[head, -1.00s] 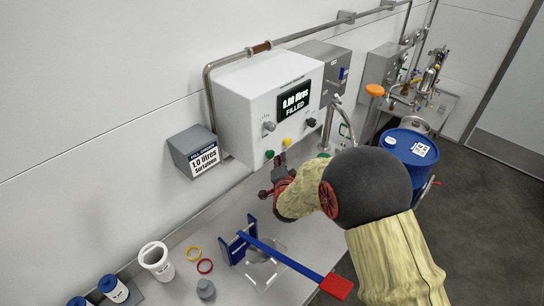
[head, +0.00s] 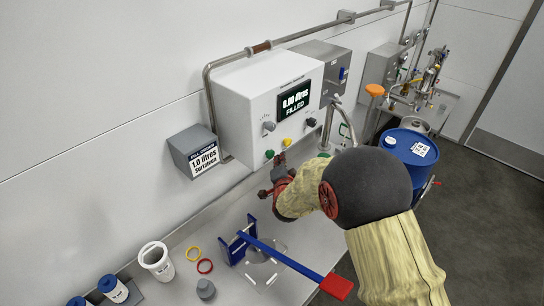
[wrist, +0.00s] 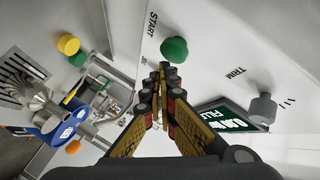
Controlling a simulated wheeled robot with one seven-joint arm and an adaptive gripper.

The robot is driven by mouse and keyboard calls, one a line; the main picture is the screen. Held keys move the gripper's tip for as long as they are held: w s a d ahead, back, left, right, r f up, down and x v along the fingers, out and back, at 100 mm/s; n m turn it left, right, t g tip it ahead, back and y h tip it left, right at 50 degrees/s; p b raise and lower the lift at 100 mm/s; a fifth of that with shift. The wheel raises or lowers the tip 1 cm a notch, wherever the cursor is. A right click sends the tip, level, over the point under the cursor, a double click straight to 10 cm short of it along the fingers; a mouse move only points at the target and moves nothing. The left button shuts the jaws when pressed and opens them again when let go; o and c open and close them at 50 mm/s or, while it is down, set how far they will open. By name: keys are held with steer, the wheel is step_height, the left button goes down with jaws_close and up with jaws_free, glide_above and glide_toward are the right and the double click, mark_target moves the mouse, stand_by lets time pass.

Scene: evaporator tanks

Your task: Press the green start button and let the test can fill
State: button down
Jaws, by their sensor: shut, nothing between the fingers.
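The white control box (head: 262,108) hangs on the wall, its display (head: 294,100) reading 0.00 litres FILLED. The green start button (head: 269,154) is low on its front, and in the wrist view the green button (wrist: 174,50) sits beside the word START. My gripper (head: 281,160) is just below and right of the button in the head view. In the wrist view my gripper (wrist: 160,68) is shut and empty, its tips close beside the button; I cannot tell whether they touch. I cannot make out a test can under the spout (head: 330,122); my arm covers part of that area.
A blue frame with a red-ended lever (head: 290,262), a white cup (head: 156,260) and rings stand on the bench. A blue drum (head: 408,155) is at right.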

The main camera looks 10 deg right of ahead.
steer(key=shift+w+a, duration=0.1)
steer(key=shift+w, duration=0.05)
steer(key=shift+w+a+b, duration=0.15)
steer(key=shift+b, duration=0.2)
steer(key=shift+w+a+b, duration=0.3)
steer(key=shift+w, duration=0.15)
stand_by(0.9)
steer(key=shift+s, duration=0.1)
steer(key=shift+s+d+b, duration=0.45)
steer(key=shift+s+d, duration=0.1)
steer(key=shift+s, duration=0.15)
steer(key=s+d+b, duration=0.1)
steer(key=s, duration=0.1)
steer(key=s+d, duration=0.2)
steer(key=shift+b, duration=0.35)
stand_by(0.8)
